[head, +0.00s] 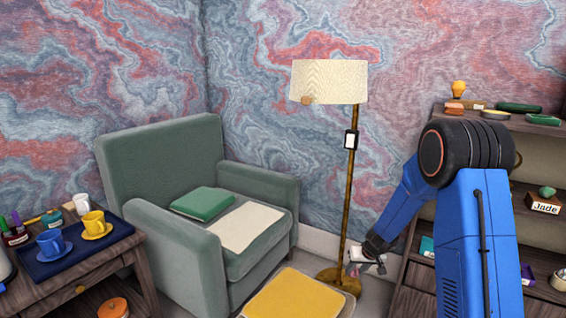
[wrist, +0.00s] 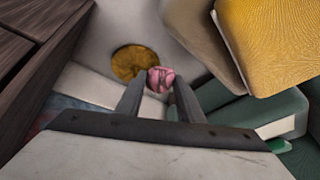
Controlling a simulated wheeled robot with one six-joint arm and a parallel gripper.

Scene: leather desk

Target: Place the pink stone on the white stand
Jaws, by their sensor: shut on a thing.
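The pink stone (wrist: 160,79) is held between the two fingertips of my gripper (wrist: 160,88) in the wrist view. In the head view the stone (head: 353,270) shows as a small pink spot at my gripper (head: 366,262), low in front of the lamp pole. My gripper is shut on the stone and holds it in the air above the floor. I cannot pick out the white stand with certainty in either view.
A shelf (head: 420,275) is at right; a green stone (head: 547,191) sits there above a "Jade" label. A floor lamp (head: 350,200), green armchair (head: 160,160) and yellow-topped stool (head: 290,298) stand left of my gripper. A side table (head: 120,243) with cups is at far left.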

